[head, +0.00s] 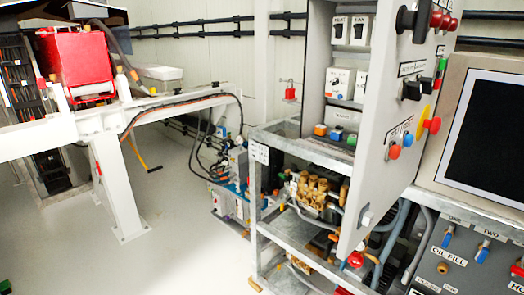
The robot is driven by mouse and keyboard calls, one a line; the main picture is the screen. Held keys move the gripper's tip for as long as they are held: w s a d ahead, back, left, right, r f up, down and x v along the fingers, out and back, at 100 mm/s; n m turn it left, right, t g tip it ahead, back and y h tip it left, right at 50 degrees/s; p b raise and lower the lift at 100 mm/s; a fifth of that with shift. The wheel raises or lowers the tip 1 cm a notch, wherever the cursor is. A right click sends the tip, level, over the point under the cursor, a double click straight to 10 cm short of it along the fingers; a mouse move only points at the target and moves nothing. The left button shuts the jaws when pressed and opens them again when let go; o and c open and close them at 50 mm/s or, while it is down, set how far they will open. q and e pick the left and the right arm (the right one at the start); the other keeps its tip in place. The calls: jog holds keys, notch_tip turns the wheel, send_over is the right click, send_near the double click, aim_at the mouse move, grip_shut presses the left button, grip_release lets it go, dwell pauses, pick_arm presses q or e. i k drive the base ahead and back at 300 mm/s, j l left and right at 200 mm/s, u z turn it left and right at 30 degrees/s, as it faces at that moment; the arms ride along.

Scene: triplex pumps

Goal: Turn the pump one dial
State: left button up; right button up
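No thing in view is clearly marked as the pump one dial. A dark panel (462,260) at the lower right bears small ONE and TWO labels, with a blue switch (447,236) under ONE and another blue switch (483,251) under TWO. An OIL FILL label is below them. A grey cabinet door (375,160) stands open and carries black knobs (411,90) and coloured buttons. Inside the cabinet is a small white box with a dial (340,82). Neither of my grippers is in view.
A metal rack (300,240) with brass-coloured pump parts (318,190) stands below the cabinet. A dark monitor (487,125) is at the right edge. A white steel frame (122,190) carries a red box (75,60) at left. The pale floor (150,260) between is clear.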

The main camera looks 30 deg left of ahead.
aim_at(336, 81)
jog(key=l+u, duration=0.1)
jog(key=u, duration=0.4)
jog(key=i+j+z, duration=0.1)
jog(key=j, duration=0.2)
jog(key=i+j+z, duration=0.1)
jog(key=i+j, duration=0.15)
jog(key=i+j+z, duration=0.1)
jog(key=j, duration=0.35)
jog(key=i+j+z, duration=0.1)
jog(key=j, duration=0.25)
jog(key=i+j+z, duration=0.1)
jog(key=j, duration=0.25)
jog(key=i, duration=0.1)
